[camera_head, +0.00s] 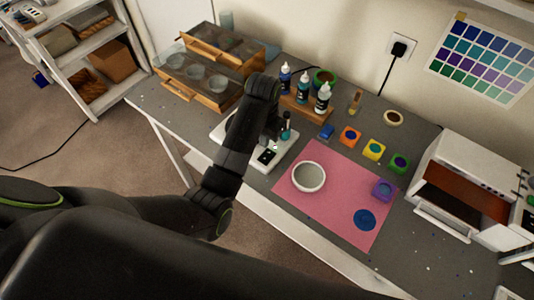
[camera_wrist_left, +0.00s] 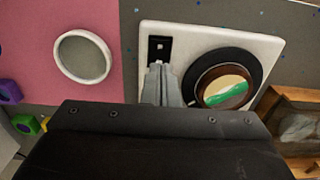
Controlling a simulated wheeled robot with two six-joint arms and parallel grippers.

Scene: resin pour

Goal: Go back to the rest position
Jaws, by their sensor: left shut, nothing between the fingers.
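My left gripper (camera_head: 274,138) is over the white scale (camera_head: 286,157), in front of the bottles. The scale (camera_wrist_left: 262,45) has a round black plate (camera_wrist_left: 194,72). A brown-rimmed round vessel (camera_wrist_left: 225,88) with cream and green inside is on the plate, right of the fingers; I cannot tell whether they touch it. My arm hides this vessel in the head view. My right gripper is not in view.
A pink mat (camera_head: 330,218) holds a white bowl (camera_head: 309,177), a purple block (camera_head: 382,190) and a blue disc (camera_head: 365,220). Bottles (camera_head: 303,88) stand in a wooden rack behind. A wooden drawer unit (camera_head: 212,97) is left; a white open-fronted machine (camera_head: 475,165) is right.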

